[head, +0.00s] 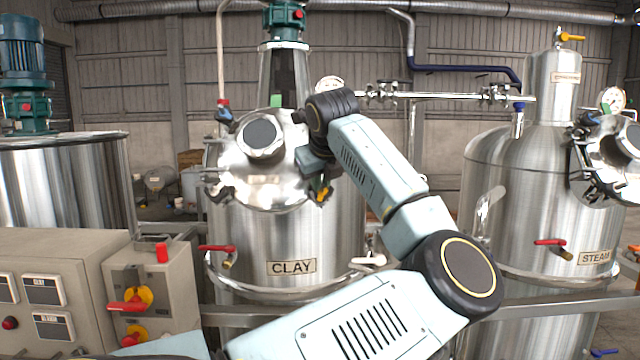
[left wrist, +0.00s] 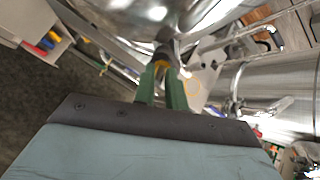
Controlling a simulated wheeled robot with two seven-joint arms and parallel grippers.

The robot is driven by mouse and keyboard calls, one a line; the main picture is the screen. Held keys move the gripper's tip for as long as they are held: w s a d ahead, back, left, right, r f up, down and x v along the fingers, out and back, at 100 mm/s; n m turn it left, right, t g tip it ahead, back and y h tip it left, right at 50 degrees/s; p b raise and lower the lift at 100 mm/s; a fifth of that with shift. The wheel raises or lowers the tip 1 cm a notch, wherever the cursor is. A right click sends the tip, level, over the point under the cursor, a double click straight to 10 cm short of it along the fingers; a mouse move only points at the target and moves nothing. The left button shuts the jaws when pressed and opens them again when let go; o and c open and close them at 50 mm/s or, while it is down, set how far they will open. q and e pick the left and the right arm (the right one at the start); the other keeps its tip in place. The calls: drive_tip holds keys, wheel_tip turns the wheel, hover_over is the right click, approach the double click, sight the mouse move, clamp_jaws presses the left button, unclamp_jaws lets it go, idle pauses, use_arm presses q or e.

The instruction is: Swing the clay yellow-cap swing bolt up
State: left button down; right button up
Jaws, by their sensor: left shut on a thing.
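The clay tank (head: 285,235) is a shiny steel vessel with a "CLAY" label, in the middle of the head view. Its round hatch has a dark glass (head: 262,135) and several clamps around it. My left gripper (head: 321,190) is at the hatch's lower right edge. Its green fingers also show in the left wrist view (left wrist: 162,88), close together on the yellow-cap swing bolt (left wrist: 160,66). Some yellow shows between the fingers. The rest of the bolt is mostly hidden, and its exact tilt cannot be told. My right gripper is not in view.
A blue-capped clamp (head: 225,115) sits at the hatch's upper left. A red-handled valve (head: 217,248) is below it on the tank's front. The steam tank (head: 520,200) stands at right, and a control box (head: 150,290) with red handles at lower left.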

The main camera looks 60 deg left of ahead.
use_arm(q)
drive_tip(key=shift+s+a+r, duration=0.15)
drive_tip(key=shift+s+a, duration=0.1)
drive_tip(key=c, duration=1.8)
unclamp_jaws()
drive_tip(key=o, duration=0.3)
drive_tip(key=shift+a, duration=0.35)
drive_tip(key=shift+w+d, duration=0.15)
drive_tip(key=shift+d, duration=0.2)
drive_tip(key=b+v, duration=0.1)
drive_tip(key=v, duration=1.2)
drive_tip(key=shift+d+b, duration=0.15)
drive_tip(key=shift+b, duration=0.25)
